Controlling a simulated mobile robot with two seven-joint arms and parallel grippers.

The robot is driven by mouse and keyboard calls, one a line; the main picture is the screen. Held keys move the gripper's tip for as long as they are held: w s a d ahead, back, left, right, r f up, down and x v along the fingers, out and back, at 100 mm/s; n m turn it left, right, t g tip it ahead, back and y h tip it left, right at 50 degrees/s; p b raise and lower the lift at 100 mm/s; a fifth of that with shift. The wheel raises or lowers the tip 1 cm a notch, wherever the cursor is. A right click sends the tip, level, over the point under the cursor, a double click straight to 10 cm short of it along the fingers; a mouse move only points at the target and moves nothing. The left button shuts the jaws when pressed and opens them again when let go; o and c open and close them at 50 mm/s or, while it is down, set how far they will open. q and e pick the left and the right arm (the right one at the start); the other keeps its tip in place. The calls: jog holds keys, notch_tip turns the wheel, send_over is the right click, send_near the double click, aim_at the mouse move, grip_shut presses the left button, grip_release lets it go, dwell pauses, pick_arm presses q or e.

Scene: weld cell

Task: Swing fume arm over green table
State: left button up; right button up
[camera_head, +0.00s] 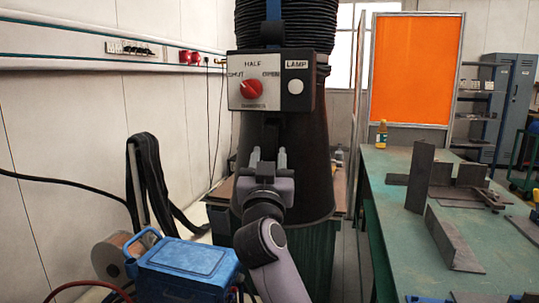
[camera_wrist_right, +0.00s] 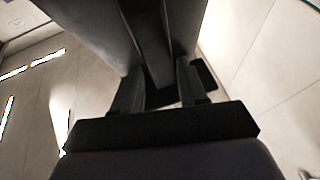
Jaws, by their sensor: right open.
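The fume arm's dark hood (camera_head: 308,185) hangs in the middle of the head view, below a black ribbed hose (camera_head: 300,22). A control box (camera_head: 258,80) with a red knob (camera_head: 251,90) and a lamp button is on its front. My right gripper (camera_head: 268,158) is in front of the hood, below the box, with its fingers apart. In the right wrist view, the open fingers (camera_wrist_right: 160,85) stand either side of a dark upright bar (camera_wrist_right: 152,40); contact cannot be told. The green table (camera_head: 385,225) is to the right of the hood. My left gripper is not in view.
Steel angle pieces (camera_head: 452,238) and a yellow bottle (camera_head: 381,134) are on the green table. An orange screen (camera_head: 416,68) stands behind it. A blue case (camera_head: 183,268) is at the lower left. A narrow strip of floor separates hood and table.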

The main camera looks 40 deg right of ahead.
jog(key=shift+x, duration=0.9)
grip_shut()
jog(key=shift+d, duration=0.1)
